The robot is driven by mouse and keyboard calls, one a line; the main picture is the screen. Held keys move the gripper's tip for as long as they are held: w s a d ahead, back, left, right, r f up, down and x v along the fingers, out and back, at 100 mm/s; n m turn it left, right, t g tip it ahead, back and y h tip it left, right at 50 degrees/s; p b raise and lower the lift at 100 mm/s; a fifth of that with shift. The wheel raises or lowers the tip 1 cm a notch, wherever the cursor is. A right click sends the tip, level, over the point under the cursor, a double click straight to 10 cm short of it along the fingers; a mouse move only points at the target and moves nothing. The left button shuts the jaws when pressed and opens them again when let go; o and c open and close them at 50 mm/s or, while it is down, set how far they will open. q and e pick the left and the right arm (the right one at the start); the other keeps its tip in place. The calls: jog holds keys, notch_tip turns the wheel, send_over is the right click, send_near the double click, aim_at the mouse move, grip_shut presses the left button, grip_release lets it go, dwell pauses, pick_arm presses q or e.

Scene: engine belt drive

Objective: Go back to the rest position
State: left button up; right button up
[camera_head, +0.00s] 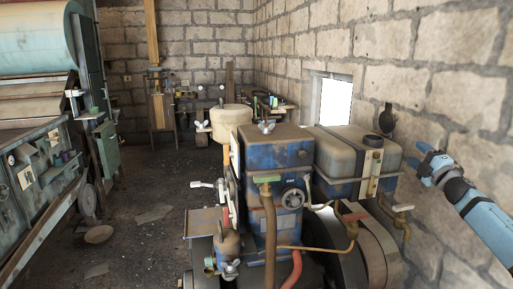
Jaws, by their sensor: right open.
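My right gripper (420,162) is at the right side of the head view, on a light-blue arm that comes in from the right edge. It is open and nothing shows between its fingers. It appears beside the engine's grey tank, in front of the stone wall. The blue engine (272,150) stands in the middle, with brown pipes, a small handwheel and a wing nut on top. The grey tank (345,152) with a black cap sits at its right. A dark wheel (378,250) shows low at the right, partly hidden. My left gripper is out of view.
A large teal machine (38,160) fills the left side. A workbench (283,107) with tools stands along the back wall. A stone wall (463,85) with a bright window (336,102) closes the right side. The dark floor (150,240) between the machines is mostly open.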

jog(key=s+a+f+m+g+p, duration=0.1)
jog(key=s+a+f+m, duration=0.2)
jog(key=s+a+f, duration=0.5)
jog(key=s+a+f+m+g+p, duration=0.1)
jog(key=s+a+f+m+g, duration=0.1)
jog(key=a+f, duration=0.75)
jog(key=s+a+f+m+g+p, duration=0.1)
jog(key=s+a+f+m, duration=0.35)
jog(key=f, duration=0.75)
jog(key=s+a+f+m+g+p, duration=0.1)
jog(key=s+a, duration=0.4)
jog(key=s, duration=0.6)
jog(key=s+a+f+m+g+p, duration=0.1)
jog(key=s+a+f+m+g, duration=0.2)
jog(key=s, duration=0.8)
jog(key=s+a+f+m+g+p, duration=0.1)
jog(key=s+a+f+m, duration=0.2)
jog(key=s+a+f, duration=0.3)
jog(key=s+a, duration=0.1)
jog(key=s, duration=0.4)
jog(key=shift+g, duration=0.4)
jog(key=shift+a+m, duration=0.1)
jog(key=shift+m, duration=0.15)
jog(key=shift+c, duration=0.2)
jog(key=shift+s, duration=0.1)
jog(key=shift+c, duration=0.9)
